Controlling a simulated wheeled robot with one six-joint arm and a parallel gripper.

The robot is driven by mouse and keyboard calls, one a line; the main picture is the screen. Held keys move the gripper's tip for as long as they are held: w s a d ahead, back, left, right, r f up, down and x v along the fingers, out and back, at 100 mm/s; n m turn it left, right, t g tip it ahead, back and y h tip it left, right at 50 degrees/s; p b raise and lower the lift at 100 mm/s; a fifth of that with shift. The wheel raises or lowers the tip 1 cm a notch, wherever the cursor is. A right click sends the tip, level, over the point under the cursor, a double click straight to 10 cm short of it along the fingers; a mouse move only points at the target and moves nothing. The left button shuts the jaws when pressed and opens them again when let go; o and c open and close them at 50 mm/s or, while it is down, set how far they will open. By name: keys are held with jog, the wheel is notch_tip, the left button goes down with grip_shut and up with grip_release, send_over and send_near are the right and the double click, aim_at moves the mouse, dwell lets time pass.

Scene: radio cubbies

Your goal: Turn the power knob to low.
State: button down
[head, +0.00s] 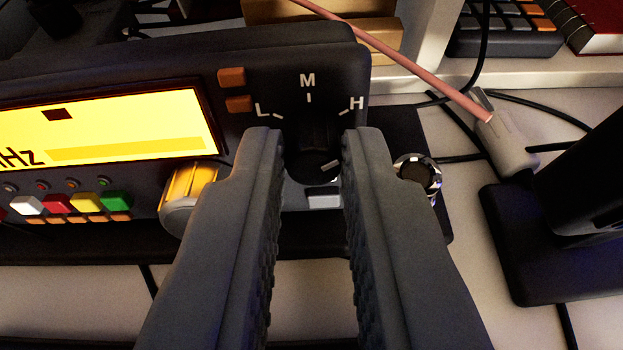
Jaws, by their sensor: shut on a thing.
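The power knob (313,169) is a dark round knob on the right end of the black radio's face (345,62). Around it are white letters, L at left, M at top and H at right, each with a tick. A short white mark on the knob sits right of its middle and slants up to the right, toward the H side. My gripper (313,142) reaches in from below, with one ridged finger on each side of the knob, shut on it. The fingers hide the knob's left and right edges.
Left of the knob are a lit yellow display (100,132), coloured buttons (115,200) and a yellow-and-grey knob (188,195). A chrome connector (418,172) sits close right of my gripper. Cables, a pink antenna-like rod (400,62) and a black stand (540,240) are at right.

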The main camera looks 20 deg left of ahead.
jog(key=n+h, duration=0.1)
jog(key=n, duration=0.4)
jog(key=shift+a+n, duration=0.1)
jog(key=shift+n, duration=0.2)
jog(key=shift+s+f+n+t, duration=0.1)
jog(key=shift+n+t, duration=0.25)
jog(key=shift+n, duration=0.95)
jog(key=shift+f+n+t, duration=0.1)
jog(key=shift+n+t, duration=0.25)
jog(key=shift+n, duration=0.95)
jog(key=c, duration=1.4)
grip_release()
jog(key=shift+a, duration=0.1)
jog(key=shift+r, duration=0.1)
jog(key=v, duration=1.7)
jog(key=shift+s+a, duration=0.15)
jog(key=shift+s, duration=0.05)
